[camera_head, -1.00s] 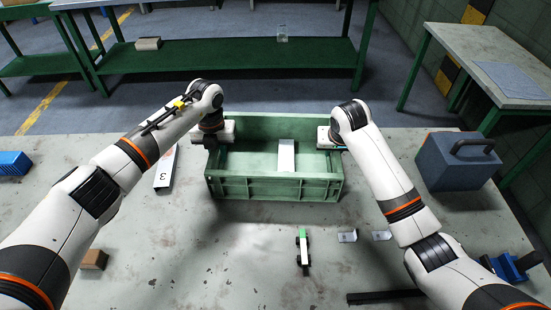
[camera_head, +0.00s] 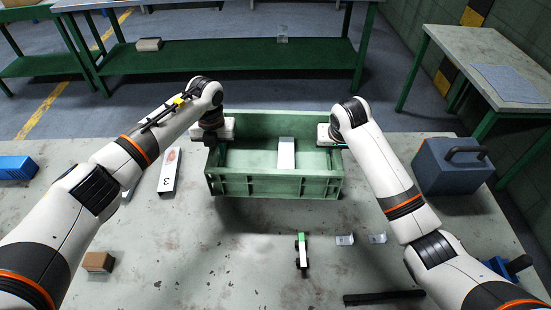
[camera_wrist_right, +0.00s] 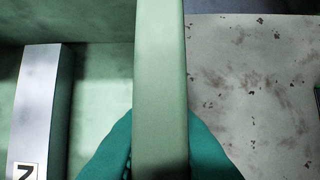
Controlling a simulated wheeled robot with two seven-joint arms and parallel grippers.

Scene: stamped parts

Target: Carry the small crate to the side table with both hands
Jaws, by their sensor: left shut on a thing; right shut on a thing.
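The small green crate (camera_head: 270,187) hangs level, a little above the worktable, with a shadow below it. A white part (camera_head: 286,153) lies inside it. My left gripper (camera_head: 213,142) is shut on the crate's left wall, its fingers partly hidden. My right gripper (camera_head: 326,142) is shut on the right wall. In the right wrist view, the teal fingers of my right gripper (camera_wrist_right: 160,145) straddle the crate's wall (camera_wrist_right: 160,60), with the white part (camera_wrist_right: 38,105) inside to the left. A side table (camera_head: 490,60) with a grey-blue mat stands at the right, beyond the worktable.
On the worktable (camera_head: 220,265) are a blue case (camera_head: 452,167) at right, a white part marked 3 (camera_head: 169,171), a brown block (camera_head: 98,261), a blue bin (camera_head: 17,167) and small metal brackets (camera_head: 345,240). A green bench (camera_head: 230,55) stands behind, across open floor.

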